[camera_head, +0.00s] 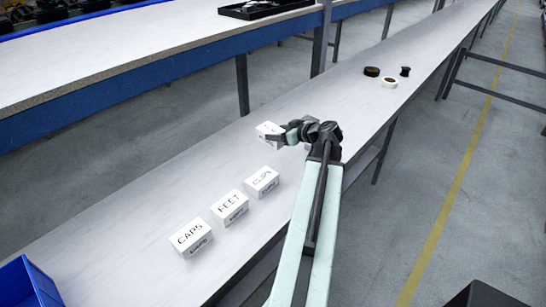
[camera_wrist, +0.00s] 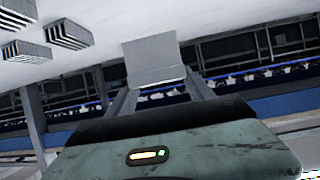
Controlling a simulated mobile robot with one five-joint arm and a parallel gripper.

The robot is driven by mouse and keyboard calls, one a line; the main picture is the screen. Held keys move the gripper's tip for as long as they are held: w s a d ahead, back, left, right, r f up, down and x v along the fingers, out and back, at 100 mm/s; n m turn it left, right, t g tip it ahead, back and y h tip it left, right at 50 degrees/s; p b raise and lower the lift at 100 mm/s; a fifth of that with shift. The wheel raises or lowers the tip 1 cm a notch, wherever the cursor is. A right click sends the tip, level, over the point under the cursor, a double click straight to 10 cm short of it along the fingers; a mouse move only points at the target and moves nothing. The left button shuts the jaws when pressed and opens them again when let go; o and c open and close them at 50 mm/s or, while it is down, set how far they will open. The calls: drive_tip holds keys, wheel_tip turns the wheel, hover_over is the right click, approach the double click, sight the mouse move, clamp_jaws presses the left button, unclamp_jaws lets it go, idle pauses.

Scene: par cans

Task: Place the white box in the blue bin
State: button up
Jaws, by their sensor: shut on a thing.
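A white box (camera_head: 268,131) is at the tip of my gripper (camera_head: 282,134), over the long pale table. My gripper is shut on it; in the wrist view the box (camera_wrist: 153,60) sits between the two fingers (camera_wrist: 160,86). The gripper hides part of the box in the head view, and its height above the table is hard to tell. The blue bin (camera_head: 40,284) is at the lower left corner of the head view, partly cut off by the frame.
Three white boxes stand in a row on the table, marked CAPS (camera_head: 190,237), FEET (camera_head: 229,206) and CLIPS (camera_head: 262,181), between my gripper and the bin. Small round items (camera_head: 389,82) lie farther along the table. A second, blue-edged table (camera_head: 150,60) stands behind.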

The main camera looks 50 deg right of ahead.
drive_tip(key=w, duration=0.1)
drive_tip(key=w+a, duration=0.2)
drive_tip(key=shift+f+n+y, duration=0.3)
drive_tip(key=shift+f+y, duration=0.05)
drive_tip(key=shift+y, duration=0.05)
drive_tip(key=b, duration=1.1)
hover_over(270, 165)
wheel_tip(270, 165, down, 10)
drive_tip(key=shift+a+f, duration=0.15)
drive_tip(key=shift+f, duration=0.05)
drive_tip(key=shift+r+p, duration=0.2)
drive_tip(key=shift+p, duration=0.2)
drive_tip(key=shift+f, duration=0.15)
drive_tip(key=o, duration=1.5)
